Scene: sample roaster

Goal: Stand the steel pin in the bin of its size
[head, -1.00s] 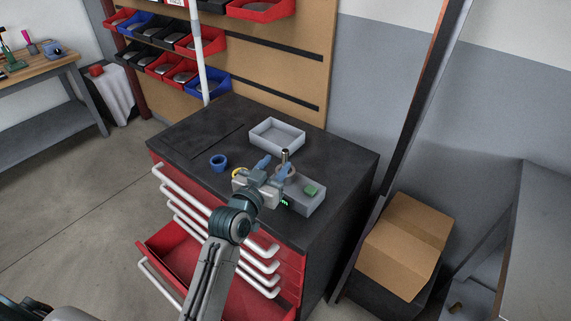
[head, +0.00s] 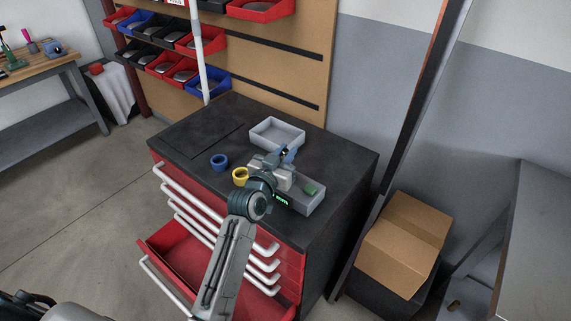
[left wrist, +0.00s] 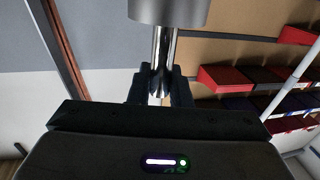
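My left gripper (head: 285,153) is above the dark cabinet top, between the grey tray and the grey box with a display. In the left wrist view its fingers (left wrist: 160,92) close on both sides of the shiny steel pin (left wrist: 164,48). A wider grey cylinder (left wrist: 168,10) meets the pin's far end; I cannot tell whether it is a bin or part of the pin. In the head view the gripper mostly hides the pin. A blue round bin (head: 219,161) and a yellow one (head: 240,177) stand on the left. My right gripper is out of view.
The grey tray (head: 266,143) stands at the back of the cabinet top (head: 205,130). The grey box (head: 304,206) with a green button (head: 310,189) and lit display is near the front right edge. A red drawer (head: 180,258) stands open below. The top's left side is clear.

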